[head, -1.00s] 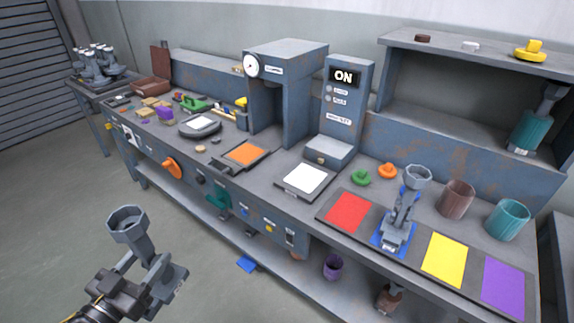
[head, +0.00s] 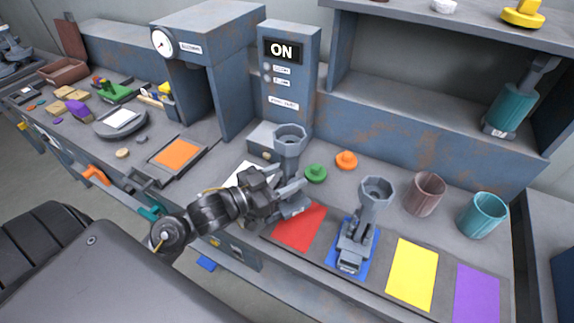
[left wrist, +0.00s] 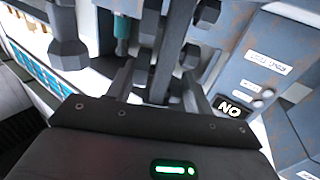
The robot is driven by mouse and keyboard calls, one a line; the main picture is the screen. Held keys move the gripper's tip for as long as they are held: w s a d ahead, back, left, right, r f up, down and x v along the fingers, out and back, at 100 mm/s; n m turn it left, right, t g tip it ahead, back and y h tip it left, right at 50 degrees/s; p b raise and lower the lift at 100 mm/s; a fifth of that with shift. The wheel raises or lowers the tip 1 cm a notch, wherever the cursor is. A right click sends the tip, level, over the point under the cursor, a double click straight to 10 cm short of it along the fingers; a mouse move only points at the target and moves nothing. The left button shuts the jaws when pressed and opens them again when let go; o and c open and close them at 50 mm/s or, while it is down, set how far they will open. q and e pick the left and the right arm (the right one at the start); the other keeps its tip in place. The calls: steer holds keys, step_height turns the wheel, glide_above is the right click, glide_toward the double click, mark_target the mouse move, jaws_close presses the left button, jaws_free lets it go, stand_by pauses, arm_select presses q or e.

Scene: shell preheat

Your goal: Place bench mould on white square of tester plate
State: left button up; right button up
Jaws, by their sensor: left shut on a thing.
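My left gripper (head: 282,190) is shut on a grey bench mould (head: 290,142), which has an octagonal cup on top and stands upright in the jaws. In the left wrist view, the mould (left wrist: 150,45) shows only in part between the fingers. The tester plate's white square (head: 246,174) lies in front of the ON unit (head: 287,75), partly hidden by my left gripper and arm. The mould's base is at the right of the white square, near the red square. I cannot tell if it touches anything. My right gripper is not in view.
A similar grey mould (head: 357,240) stands on the blue square, between the red square (head: 300,226) and yellow square (head: 412,274). Green (head: 316,173) and orange (head: 346,160) knobs, a brown cup (head: 425,194) and a teal cup (head: 482,215) stand behind. An orange-topped plate (head: 177,154) lies left.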

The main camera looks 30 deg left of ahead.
mark_target(283, 160)
arm_select(q)
steer(key=shift+w+d+r, duration=0.1)
steer(key=shift+w+r, duration=0.05)
steer(key=shift+w, duration=0.05)
steer(key=r+n+y+p, duration=0.1)
steer(key=r, duration=0.1)
steer(key=a+r+n+t+y+p, duration=0.1)
steer(key=r+y, duration=0.1)
steer(key=shift+s+a+r+p, duration=0.1)
steer(key=shift+a+r+p, duration=0.1)
steer(key=shift+r+p, duration=0.15)
steer(key=w+a+f+n+t+y+b, duration=0.1)
steer(key=w+a+n+y+b, duration=0.15)
steer(key=a, duration=0.35)
steer(key=w+a+n+y+b, duration=0.1)
steer(key=a+y, duration=0.2)
steer(key=a, duration=0.2)
steer(key=w+a+f, duration=0.3)
steer(key=a+f, duration=0.1)
steer(key=f, duration=0.5)
steer(key=shift+a+f, duration=0.2)
